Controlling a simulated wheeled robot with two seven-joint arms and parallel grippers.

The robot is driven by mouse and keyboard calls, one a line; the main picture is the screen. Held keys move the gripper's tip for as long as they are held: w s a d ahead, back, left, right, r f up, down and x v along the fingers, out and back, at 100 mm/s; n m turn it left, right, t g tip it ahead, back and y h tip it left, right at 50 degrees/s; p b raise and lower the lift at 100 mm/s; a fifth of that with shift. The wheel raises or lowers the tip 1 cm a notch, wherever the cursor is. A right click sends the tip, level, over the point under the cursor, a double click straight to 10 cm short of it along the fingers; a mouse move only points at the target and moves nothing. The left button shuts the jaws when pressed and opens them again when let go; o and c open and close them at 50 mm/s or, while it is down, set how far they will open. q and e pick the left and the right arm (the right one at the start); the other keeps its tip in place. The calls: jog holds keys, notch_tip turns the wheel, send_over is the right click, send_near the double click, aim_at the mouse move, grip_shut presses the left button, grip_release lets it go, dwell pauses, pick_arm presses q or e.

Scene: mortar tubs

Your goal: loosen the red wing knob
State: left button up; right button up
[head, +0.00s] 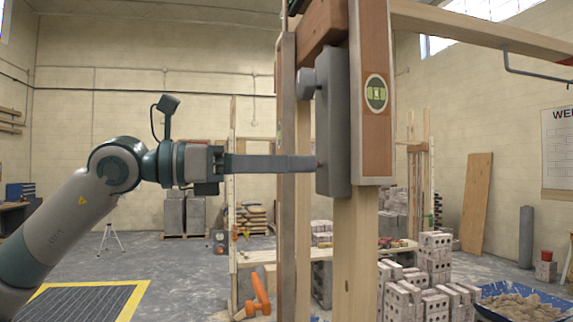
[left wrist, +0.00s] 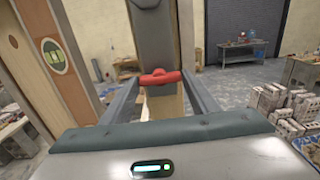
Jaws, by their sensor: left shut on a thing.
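The red wing knob (left wrist: 160,77) sits on the face of a grey upright box, its wings lying roughly level across the left wrist view. The grey box (head: 334,120) is mounted on a wooden post in the head view. There the knob is almost wholly hidden by my fingers. My left gripper (head: 312,163) reaches in level from the left, its fingertips close up to the box. In the left wrist view its two fingers stand on either side of the knob, shut on it. My right gripper is in neither view.
A round grey knob (head: 306,83) sticks out from the box above my fingers. A spirit-level plate (head: 376,93) is set in the wooden board beside the box. Stacked blocks (head: 434,255) and a blue mortar tub (head: 525,306) stand at lower right. The space left of the post is open.

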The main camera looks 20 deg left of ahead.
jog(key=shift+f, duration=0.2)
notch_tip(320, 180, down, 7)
jog(key=b, duration=0.8)
pick_arm(q)
jog(key=shift+n+b, duration=3)
jog(key=shift+n, duration=6.1)
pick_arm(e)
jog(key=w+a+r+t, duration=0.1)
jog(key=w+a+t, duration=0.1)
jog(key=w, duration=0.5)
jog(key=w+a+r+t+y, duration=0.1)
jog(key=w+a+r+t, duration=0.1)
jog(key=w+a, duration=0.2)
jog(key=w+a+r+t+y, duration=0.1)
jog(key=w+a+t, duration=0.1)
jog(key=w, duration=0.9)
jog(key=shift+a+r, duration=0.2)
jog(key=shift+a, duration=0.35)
pick_arm(q)
jog(key=shift+r, duration=0.1)
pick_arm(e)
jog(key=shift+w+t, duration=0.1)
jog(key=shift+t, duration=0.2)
pick_arm(q)
jog(key=o, duration=1)
